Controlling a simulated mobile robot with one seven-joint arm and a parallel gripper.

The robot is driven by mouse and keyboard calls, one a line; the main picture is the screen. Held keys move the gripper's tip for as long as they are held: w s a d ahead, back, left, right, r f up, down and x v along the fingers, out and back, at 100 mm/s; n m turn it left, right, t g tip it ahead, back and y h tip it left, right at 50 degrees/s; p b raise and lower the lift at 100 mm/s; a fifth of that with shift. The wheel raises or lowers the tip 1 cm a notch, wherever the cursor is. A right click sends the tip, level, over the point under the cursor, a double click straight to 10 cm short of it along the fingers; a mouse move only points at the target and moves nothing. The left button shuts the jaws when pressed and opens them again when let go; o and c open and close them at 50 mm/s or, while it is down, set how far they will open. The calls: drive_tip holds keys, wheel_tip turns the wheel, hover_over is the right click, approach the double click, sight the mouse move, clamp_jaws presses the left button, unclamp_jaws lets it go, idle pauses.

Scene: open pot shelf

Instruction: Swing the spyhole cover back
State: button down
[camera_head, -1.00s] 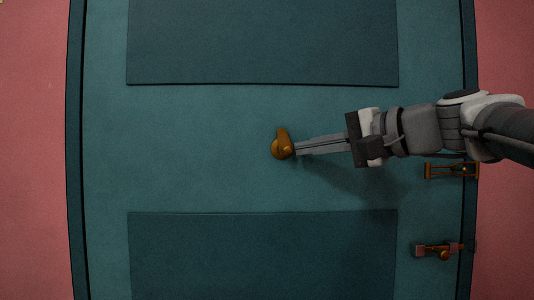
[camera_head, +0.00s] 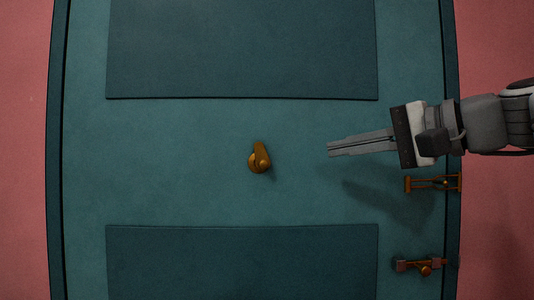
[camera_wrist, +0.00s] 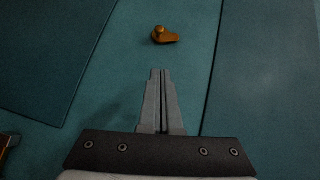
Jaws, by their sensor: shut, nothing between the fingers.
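The small brass spyhole cover (camera_head: 260,147) is on the teal door, over a round brass spyhole (camera_head: 255,164). In the head view its narrow end points up and its round part is at the bottom. A dark gap shows between the two pieces; how much of the hole is covered I cannot tell. The cover also shows in the wrist view (camera_wrist: 164,36), beyond my fingertips. My gripper (camera_head: 328,149) is to the right of the cover, apart from it. Its two long grey fingers (camera_wrist: 161,72) are together and hold nothing.
The teal door (camera_head: 200,190) has darker panels above (camera_head: 240,50) and below (camera_head: 240,265). A brass latch (camera_head: 432,183) and a brass bolt (camera_head: 422,265) sit near its right edge, below my arm. The door around the cover is clear.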

drive_tip(key=shift+v, duration=1.55)
